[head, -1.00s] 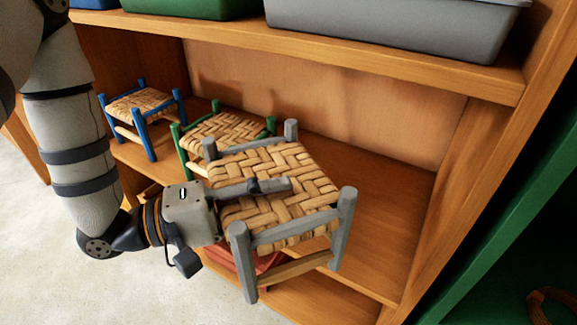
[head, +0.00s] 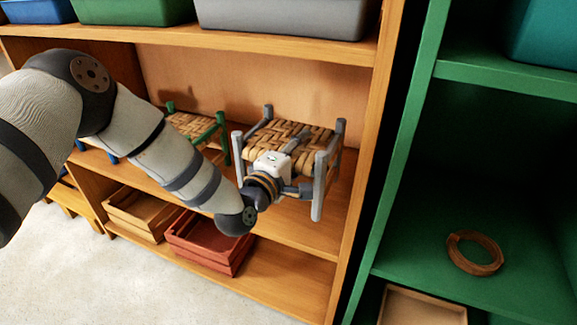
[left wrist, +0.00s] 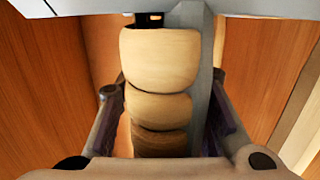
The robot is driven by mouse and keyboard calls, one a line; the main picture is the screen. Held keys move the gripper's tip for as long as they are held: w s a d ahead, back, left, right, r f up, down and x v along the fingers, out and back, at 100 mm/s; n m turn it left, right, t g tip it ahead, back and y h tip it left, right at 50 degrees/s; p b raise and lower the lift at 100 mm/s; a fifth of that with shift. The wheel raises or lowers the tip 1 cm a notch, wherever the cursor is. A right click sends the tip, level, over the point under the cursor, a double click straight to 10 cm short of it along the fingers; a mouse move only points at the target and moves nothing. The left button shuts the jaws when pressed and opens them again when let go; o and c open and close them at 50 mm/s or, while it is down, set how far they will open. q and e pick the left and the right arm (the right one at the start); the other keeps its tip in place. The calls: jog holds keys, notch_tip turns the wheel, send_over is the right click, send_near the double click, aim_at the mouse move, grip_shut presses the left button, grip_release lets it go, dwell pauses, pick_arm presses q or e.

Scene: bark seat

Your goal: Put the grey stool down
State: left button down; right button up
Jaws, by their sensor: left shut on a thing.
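The grey stool (head: 316,138) has grey legs and rails and a woven straw seat. In the head view it is upright in the right part of the middle shelf compartment, right of the green stool (head: 192,126). My left gripper (head: 299,160) is shut on the stool's near side. In the left wrist view, the woven strands (left wrist: 160,108) and a grey rail (left wrist: 198,60) lie between the fingers. I cannot tell whether the legs touch the shelf board. My right gripper is not in view.
The wooden shelf's right side wall (head: 362,160) is close to the grey stool. My left arm hides most of the blue stool (head: 80,145). A red crate (head: 205,250) and a wooden crate (head: 135,215) stand below. A green cabinet (head: 405,170) with a coil (head: 474,253) is at right.

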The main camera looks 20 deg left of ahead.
pick_arm(q)
notch_tip(320, 180, down, 5)
jog(key=shift+r+b, duration=0.2)
jog(key=shift+b, duration=0.4)
jog(key=c, duration=1.1)
grip_release()
jog(key=shift+f, duration=0.1)
jog(key=s+a+p, duration=0.1)
jog(key=s+p, duration=0.1)
jog(key=s, duration=1)
jog(key=shift+a+r+p, duration=0.2)
jog(key=shift+a+p, duration=0.2)
